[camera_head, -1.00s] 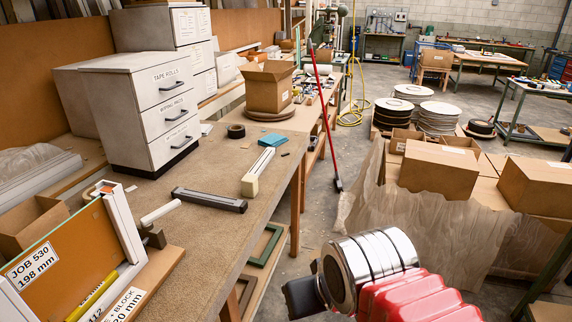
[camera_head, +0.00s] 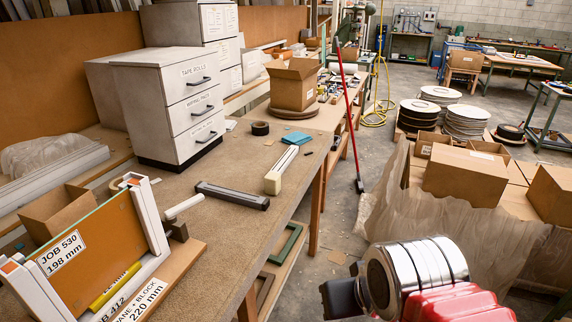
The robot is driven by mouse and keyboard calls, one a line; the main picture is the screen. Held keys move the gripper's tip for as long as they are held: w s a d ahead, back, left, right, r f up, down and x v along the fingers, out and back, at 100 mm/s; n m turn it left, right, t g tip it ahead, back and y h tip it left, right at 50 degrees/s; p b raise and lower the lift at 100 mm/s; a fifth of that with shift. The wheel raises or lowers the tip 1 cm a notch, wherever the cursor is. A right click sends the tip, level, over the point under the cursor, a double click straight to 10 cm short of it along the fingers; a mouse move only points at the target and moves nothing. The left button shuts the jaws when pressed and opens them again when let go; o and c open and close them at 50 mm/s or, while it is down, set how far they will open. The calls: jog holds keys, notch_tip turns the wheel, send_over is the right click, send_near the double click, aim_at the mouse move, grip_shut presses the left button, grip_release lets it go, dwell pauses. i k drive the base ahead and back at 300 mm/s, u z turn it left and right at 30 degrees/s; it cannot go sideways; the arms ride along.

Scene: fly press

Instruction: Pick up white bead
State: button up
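Two pieces could be the white bead, and I cannot tell which it is. A short white rod (camera_head: 184,206) lies on the brown bench, its near end by a small dark block. A longer white bar (camera_head: 283,166) with a cream block at its near end lies farther right on the bench. Both lie apart from my arm. My arm shows at the lower right as chrome rings, a red section and a dark block, out past the bench's right edge. My gripper's fingers are not visible.
A dark grey bar (camera_head: 232,195) lies between the white pieces. A white-framed rack (camera_head: 146,218) with job labels stands at the near left. A drawer cabinet (camera_head: 170,110), black tape roll (camera_head: 260,128) and open carton (camera_head: 293,85) stand behind. A red pole (camera_head: 349,110) leans by the bench.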

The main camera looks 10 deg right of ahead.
aim_at(281, 166)
jog(key=z, duration=0.8)
jog(key=i, duration=2.65)
jog(key=u, duration=0.2)
